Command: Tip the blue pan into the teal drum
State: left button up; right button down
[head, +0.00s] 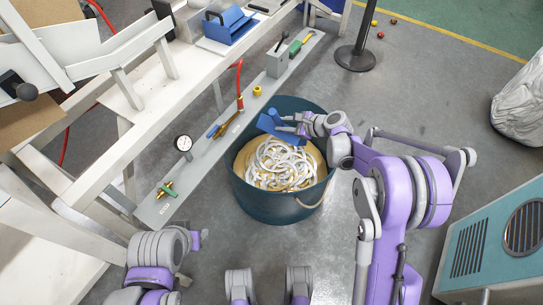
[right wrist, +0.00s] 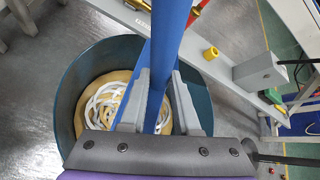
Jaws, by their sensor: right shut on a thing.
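The teal drum (head: 262,203) stands on the floor in the middle of the head view, with white and tan tape strips (head: 284,165) in it. My right gripper (head: 296,124) is shut on the blue pan (head: 272,123) over the drum's far part. The pan looks tilted; its inside is not clear to see. In the right wrist view, a blue bar of the pan (right wrist: 166,50) runs between the grey fingers of the gripper (right wrist: 158,112), with the drum (right wrist: 68,95) below. My left gripper (head: 201,238) is at lower left, away from the drum; its jaws are unclear.
A white bench frame (head: 150,95) with a long grey shelf (head: 205,150) runs along the drum's left side. The shelf holds a gauge (head: 183,143), a yellow ring (head: 257,91) and other small tools. A teal cabinet (head: 480,240) stands at lower right.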

dwell(0.3)
jog(key=s+a+f+n+t+h+b, duration=0.1)
jog(key=s+a+f+n+t+b, duration=0.2)
jog(key=f, duration=0.3)
jog(key=s+a+f+n+t+h+b, duration=0.1)
jog(key=s+a+f+n+t+b, duration=0.1)
jog(key=s+f+b, duration=0.4)
jog(key=shift+a+f+n+t, duration=0.4)
jog(key=shift+a+f+t, duration=0.15)
jog(key=shift+f+t, duration=0.05)
jog(key=shift+r, duration=0.1)
jog(key=shift+r+p, duration=1.9)
jog(key=shift+r, duration=1.05)
